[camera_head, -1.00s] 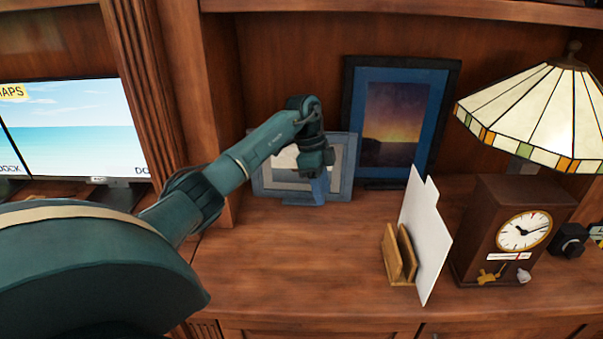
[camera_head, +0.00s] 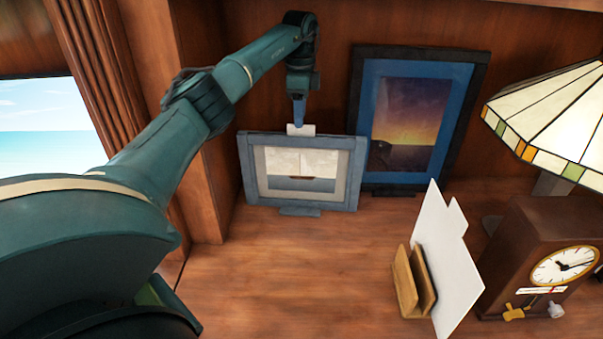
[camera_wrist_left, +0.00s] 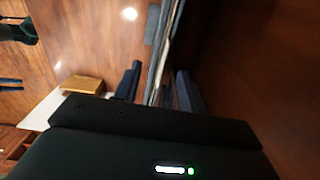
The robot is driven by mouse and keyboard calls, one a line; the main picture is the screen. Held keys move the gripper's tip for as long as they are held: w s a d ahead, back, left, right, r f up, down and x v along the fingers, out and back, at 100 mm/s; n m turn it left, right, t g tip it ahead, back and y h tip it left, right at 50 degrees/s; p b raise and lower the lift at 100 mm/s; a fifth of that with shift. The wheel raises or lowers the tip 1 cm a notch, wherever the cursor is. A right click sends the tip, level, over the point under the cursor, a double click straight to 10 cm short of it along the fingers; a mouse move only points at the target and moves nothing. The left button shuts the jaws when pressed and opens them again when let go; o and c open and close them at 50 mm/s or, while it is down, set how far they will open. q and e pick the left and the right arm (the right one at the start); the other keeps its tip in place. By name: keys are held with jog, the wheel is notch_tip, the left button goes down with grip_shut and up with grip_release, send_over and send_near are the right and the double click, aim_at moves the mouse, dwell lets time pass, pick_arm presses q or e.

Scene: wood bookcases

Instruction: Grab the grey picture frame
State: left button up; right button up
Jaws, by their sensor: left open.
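The grey picture frame (camera_head: 350,185), blue-grey with a pale picture inside, stands upright on the wooden shelf against the back panel. My left gripper (camera_head: 299,128) points down at the middle of its top edge. In the left wrist view the gripper (camera_wrist_left: 157,88) is open, with one dark finger on each side of the frame (camera_wrist_left: 167,45), seen edge-on. I cannot tell whether either finger touches it. My right gripper does not show clearly in either view.
A larger dark-framed sunset picture (camera_head: 480,80) stands right behind the grey frame's right side. A wooden letter holder (camera_head: 405,285) with white paper (camera_head: 450,265), a clock (camera_head: 525,245) and a stained-glass lamp (camera_head: 550,110) are to the right.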

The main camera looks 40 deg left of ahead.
aim_at(301, 136)
pick_arm(q)
jog(key=shift+w+a+f, duration=0.1)
jog(key=shift+f, duration=0.2)
notch_tip(301, 136, down, 7)
jog(key=shift+w+r+p, duration=0.1)
jog(key=shift+w+p, duration=0.05)
jog(key=shift+p, duration=0.45)
grip_shut()
dwell(0.9)
jog(key=shift+r, duration=0.15)
